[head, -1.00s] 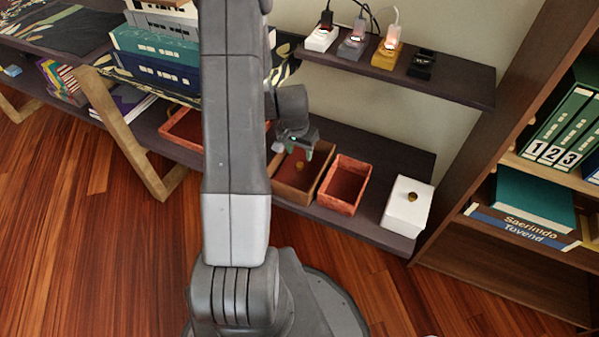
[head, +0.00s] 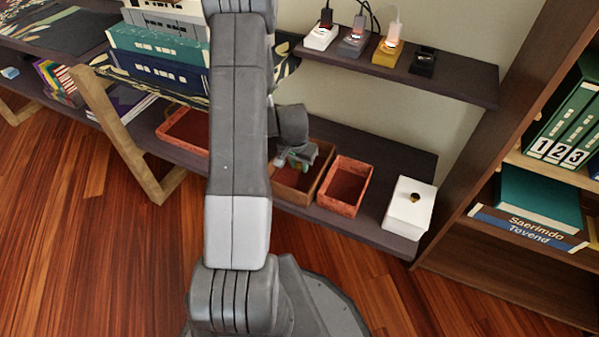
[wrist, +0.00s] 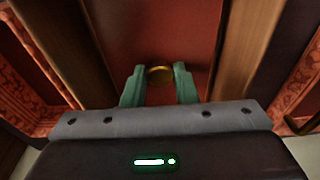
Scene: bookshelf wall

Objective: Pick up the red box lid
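The red box lid (wrist: 160,25) has a round gold knob (wrist: 160,74) and sits inside the brown box walls. In the head view the brown box (head: 289,195) stands on the low shelf, with the lid mostly hidden behind my gripper (head: 296,160). In the wrist view my gripper (wrist: 160,80) has its two green fingers apart, one on each side of the knob. I see no clear grip on the knob.
An orange-red open box (head: 344,207) stands right of the brown box, and another orange-red tray (head: 185,131) lies to the left. A white box (head: 408,210) with a gold knob is farther right. A narrow shelf (head: 400,77) with chargers hangs above.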

